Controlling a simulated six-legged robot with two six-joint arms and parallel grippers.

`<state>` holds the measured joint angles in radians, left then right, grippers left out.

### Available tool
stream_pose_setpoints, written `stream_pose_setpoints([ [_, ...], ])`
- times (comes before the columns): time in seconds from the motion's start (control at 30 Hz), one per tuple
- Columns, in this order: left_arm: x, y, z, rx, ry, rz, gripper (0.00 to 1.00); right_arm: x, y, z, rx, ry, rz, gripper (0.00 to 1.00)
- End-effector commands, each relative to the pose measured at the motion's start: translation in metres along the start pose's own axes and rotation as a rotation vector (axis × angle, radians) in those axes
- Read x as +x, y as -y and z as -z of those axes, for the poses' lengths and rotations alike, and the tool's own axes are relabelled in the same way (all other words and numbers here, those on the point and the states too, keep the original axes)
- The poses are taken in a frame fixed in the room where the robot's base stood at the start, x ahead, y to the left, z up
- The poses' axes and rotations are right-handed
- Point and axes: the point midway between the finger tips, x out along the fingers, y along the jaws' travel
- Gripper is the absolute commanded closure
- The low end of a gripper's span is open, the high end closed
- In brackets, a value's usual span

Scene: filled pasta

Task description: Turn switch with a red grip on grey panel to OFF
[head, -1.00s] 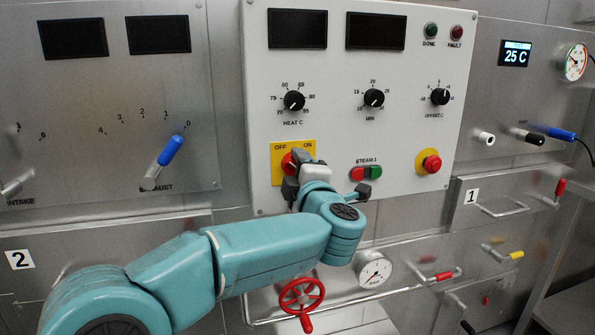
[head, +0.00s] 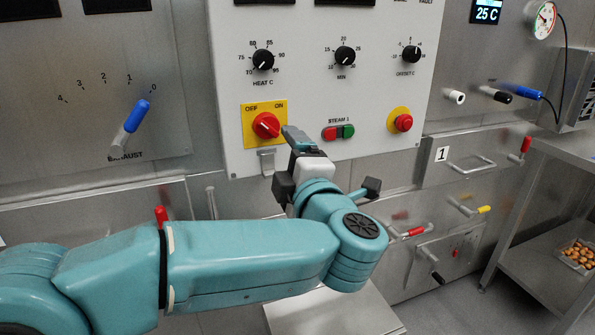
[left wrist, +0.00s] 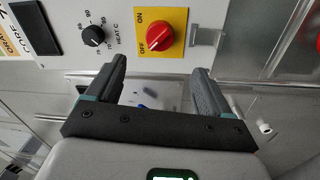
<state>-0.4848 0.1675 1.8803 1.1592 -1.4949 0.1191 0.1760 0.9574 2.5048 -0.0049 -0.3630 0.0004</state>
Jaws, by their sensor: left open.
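The switch with a red grip (head: 266,125) sits on a yellow plate marked OFF on its left and ON on its right, low on the grey panel (head: 305,95). In the left wrist view the red grip (left wrist: 159,37) lies beyond the fingertips, with clear space between. My left gripper (head: 294,137) is right of and slightly below the switch, in front of the panel. In the left wrist view its two fingers (left wrist: 158,70) are spread and empty. My right gripper is not in view.
A hasp-like metal bracket (head: 267,160) is just below the yellow plate. Right of my gripper are the red and green STEAM buttons (head: 338,132) and a red button on a yellow ring (head: 402,122). Black dials (head: 263,60) are above. A blue-handled lever (head: 132,125) is at left.

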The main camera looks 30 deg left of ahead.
Motion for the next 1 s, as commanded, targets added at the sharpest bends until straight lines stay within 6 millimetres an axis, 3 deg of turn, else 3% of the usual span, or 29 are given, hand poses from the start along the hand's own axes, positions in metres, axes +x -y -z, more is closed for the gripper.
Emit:
stream_pose_setpoints([
  [0.13,-0.029,-0.001,-0.001,-0.001,0.004,-0.001,0.19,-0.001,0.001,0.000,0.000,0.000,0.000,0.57],
  [0.37,-0.047,0.000,0.000,-0.001,0.001,0.000,0.19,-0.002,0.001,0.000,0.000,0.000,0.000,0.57],
  [0.87,-0.046,0.001,0.001,0.000,-0.004,0.002,0.19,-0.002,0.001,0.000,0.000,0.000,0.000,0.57],
  [0.93,-0.037,0.009,0.003,0.017,-0.027,0.014,0.19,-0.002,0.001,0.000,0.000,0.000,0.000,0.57],
  [1.0,-0.020,0.033,0.000,0.077,-0.066,0.040,0.19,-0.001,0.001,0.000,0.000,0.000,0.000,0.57],
])
